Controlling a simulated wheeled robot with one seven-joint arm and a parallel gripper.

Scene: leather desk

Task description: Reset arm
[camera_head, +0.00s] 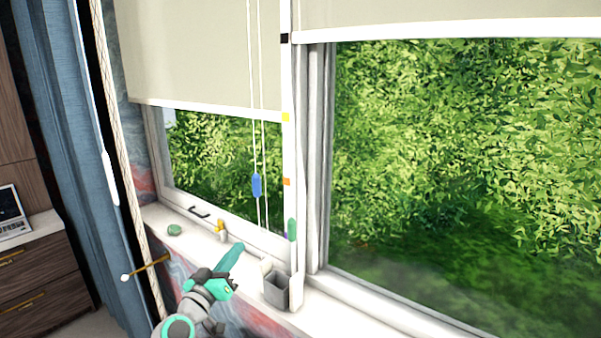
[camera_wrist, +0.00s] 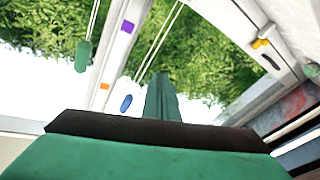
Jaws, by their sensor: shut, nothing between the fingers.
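My gripper (camera_head: 235,252) shows in the camera_head view, teal, at the end of my grey and teal arm. It is in front of the window sill, pointing up and to the right, left of a grey box on the sill. Its fingers are together with nothing between them. In the camera_wrist view the closed fingers (camera_wrist: 161,100) point toward the window, in front of the glass and the blind cords.
A grey open box (camera_head: 276,290) stands on the white sill (camera_head: 350,318). A yellow-orange item (camera_head: 220,228) and a green round item (camera_head: 174,229) lie farther left. Blue (camera_head: 256,185) and green (camera_head: 292,229) cord pulls hang nearby. A rope and blue curtain (camera_head: 75,150) are at left.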

